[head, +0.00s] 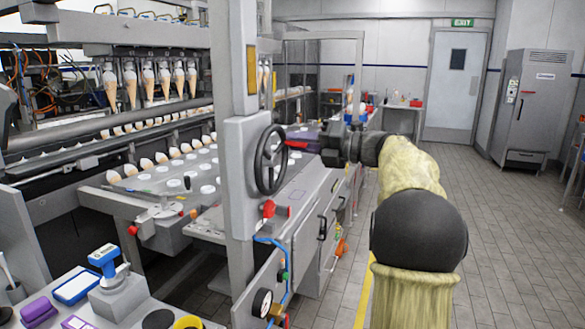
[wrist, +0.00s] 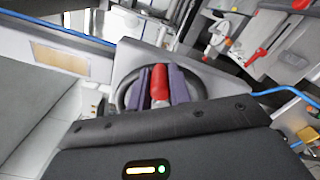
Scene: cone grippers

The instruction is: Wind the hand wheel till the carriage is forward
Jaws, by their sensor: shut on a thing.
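The black hand wheel (head: 270,160) is mounted on a grey box on the upright post of the machine. Its red handle (head: 296,144) sticks out on the right side of the rim. My gripper (head: 318,147) reaches in from the right and is shut on the red handle. In the wrist view the red handle (wrist: 159,82) is between the two purple-padded fingers of my gripper (wrist: 160,88), with the dark wheel rim (wrist: 127,90) behind it. Ice-cream cones (head: 164,78) hang in a row from the machine at the upper left. I cannot tell which part is the carriage.
A bench (head: 140,309) with a blue-handled stamp (head: 104,260) stands at the lower left. Below the wheel are a red knob (head: 268,208), a blue hose and a gauge (head: 262,302). The tiled floor (head: 505,235) to the right is clear.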

